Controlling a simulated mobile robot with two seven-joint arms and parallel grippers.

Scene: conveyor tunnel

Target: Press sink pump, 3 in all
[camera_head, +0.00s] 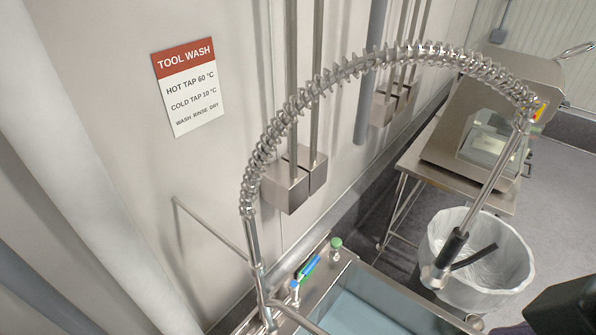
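A steel sink (385,297) with a pale blue basin is at the bottom of the head view, cut off by the lower edge. On its back rim stands a small green-topped fitting (336,243), which may be the pump. A small white fitting with a blue top (294,288) stands farther left on the rim. Which of the two is the pump I cannot tell for sure. No gripper fingers show. A dark shape in the lower right corner may be part of my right arm.
A coiled spring faucet (380,58) arches over the sink, its spray head hanging at the right. Blue and green items (308,268) lie on the rim. A lined bin (510,262) and a steel table (408,163) with a machine (470,115) stand at right.

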